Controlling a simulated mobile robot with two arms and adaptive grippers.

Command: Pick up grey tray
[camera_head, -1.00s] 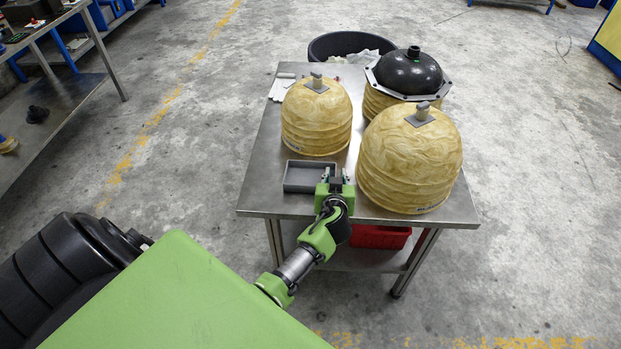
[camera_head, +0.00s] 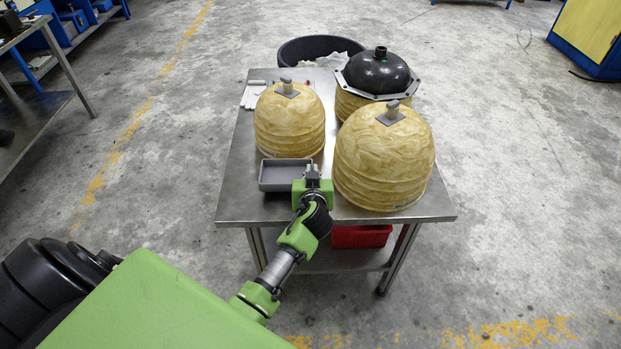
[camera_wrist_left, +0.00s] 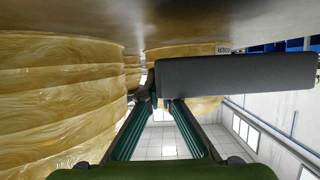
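The grey tray (camera_head: 287,186) is a shallow rectangular box at the table's front left, below the smaller tan dome. My left gripper (camera_head: 312,172) is at the tray's right end, with its fingers close together there. In the left wrist view, the upside-down tray (camera_wrist_left: 235,85) spans the right side. My left fingers (camera_wrist_left: 158,100) straddle its near end wall, so the gripper looks shut on it. The tray seems slightly raised off the tabletop, though the gap is hard to judge. My right gripper is out of view.
A large tan dome (camera_head: 385,165) stands close right of my gripper, and a smaller one (camera_head: 290,125) stands behind the tray. A black-topped mould (camera_head: 378,73) is at the back. The metal table (camera_head: 237,170) has a red bin (camera_head: 360,237) below.

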